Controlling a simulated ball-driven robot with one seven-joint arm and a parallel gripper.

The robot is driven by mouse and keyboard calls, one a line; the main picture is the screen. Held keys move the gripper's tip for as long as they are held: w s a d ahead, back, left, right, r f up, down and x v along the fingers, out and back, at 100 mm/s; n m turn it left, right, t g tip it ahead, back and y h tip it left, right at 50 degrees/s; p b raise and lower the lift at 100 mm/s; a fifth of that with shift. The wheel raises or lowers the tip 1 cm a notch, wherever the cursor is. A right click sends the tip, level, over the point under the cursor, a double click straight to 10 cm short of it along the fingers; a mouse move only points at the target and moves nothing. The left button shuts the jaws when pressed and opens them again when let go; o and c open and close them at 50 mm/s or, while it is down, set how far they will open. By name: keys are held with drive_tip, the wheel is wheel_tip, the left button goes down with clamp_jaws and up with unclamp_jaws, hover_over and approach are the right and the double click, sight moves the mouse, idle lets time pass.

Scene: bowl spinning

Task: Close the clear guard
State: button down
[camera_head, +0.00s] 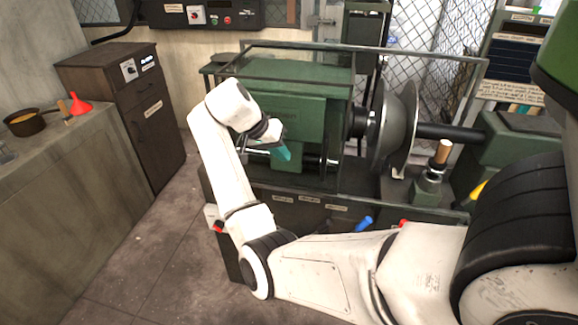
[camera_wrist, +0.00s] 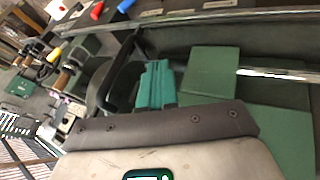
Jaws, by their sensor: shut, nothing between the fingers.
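The clear guard (camera_head: 370,50) shows in the head view as a thin grey frame around the green lathe (camera_head: 290,85). Its clear panes are hard to see, and I cannot tell how far it is open. My gripper (camera_head: 281,152) has teal fingers, close together and empty, in front of the lathe's green headstock at the left. I cannot tell whether it touches anything. In the wrist view the teal fingers (camera_wrist: 155,84) are side by side near green machine surfaces. A long grey bar (camera_wrist: 210,18), perhaps part of the guard frame, crosses the top there.
A grey spun bowl form (camera_head: 392,125) sits on the lathe spindle. A wooden-handled tool post (camera_head: 440,158) stands to its right. A blue handle (camera_head: 364,223) lies at the front. Floor at left is clear.

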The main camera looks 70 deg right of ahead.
drive_tip(key=x, duration=0.9)
drive_tip(key=shift+s+f, duration=0.1)
drive_tip(key=shift+f, duration=0.05)
drive_tip(key=shift+s+d+f+p, duration=0.1)
drive_tip(key=shift+s+f+p, duration=0.1)
drive_tip(key=shift+s, duration=0.7)
drive_tip(key=shift+s+d+f+p, duration=0.1)
drive_tip(key=shift+s+f+p, duration=0.05)
drive_tip(key=shift+s, duration=0.8)
